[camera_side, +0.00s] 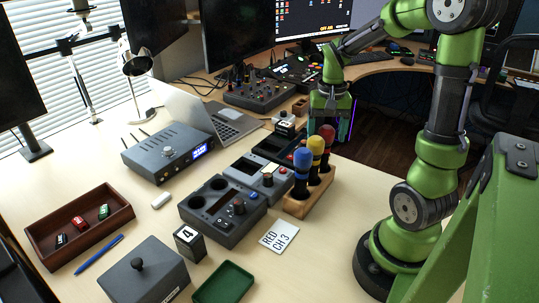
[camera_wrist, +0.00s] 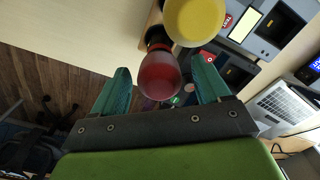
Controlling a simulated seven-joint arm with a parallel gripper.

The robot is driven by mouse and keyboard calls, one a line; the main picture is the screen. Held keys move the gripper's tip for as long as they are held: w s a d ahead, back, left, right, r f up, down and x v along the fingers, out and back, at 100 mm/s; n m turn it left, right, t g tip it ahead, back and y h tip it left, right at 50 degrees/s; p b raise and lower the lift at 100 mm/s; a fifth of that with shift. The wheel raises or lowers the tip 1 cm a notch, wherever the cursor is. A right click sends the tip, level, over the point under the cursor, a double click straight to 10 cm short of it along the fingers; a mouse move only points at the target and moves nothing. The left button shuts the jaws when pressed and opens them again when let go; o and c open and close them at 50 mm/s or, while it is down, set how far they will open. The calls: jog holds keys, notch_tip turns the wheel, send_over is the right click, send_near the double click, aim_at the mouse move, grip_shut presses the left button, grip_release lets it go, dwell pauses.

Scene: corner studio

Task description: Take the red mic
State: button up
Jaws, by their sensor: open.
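The red mic (camera_side: 327,133) stands upright at the far end of a wooden holder (camera_side: 296,208), behind the yellow mic (camera_side: 316,146) and the blue mic (camera_side: 302,160). My gripper (camera_side: 331,120) is at the red mic's end of the row, pointing down, and the mic heads partly hide its fingers. In the wrist view the red mic's round head (camera_wrist: 159,76) shows between my two teal fingers (camera_wrist: 163,64), with a gap on each side. The yellow head (camera_wrist: 194,18) is just beyond the fingertips. My gripper is open and holds nothing.
Grey control units (camera_side: 223,210) stand close to the left of the holder. A card reading "RED CH 3" (camera_side: 279,237) lies in front. A green tray (camera_side: 224,284) and a brown wooden tray (camera_side: 80,226) are nearer the front left. Bare desk lies right of the holder.

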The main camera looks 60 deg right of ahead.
grip_shut()
dwell(0.3)
jog(key=shift+r, duration=0.15)
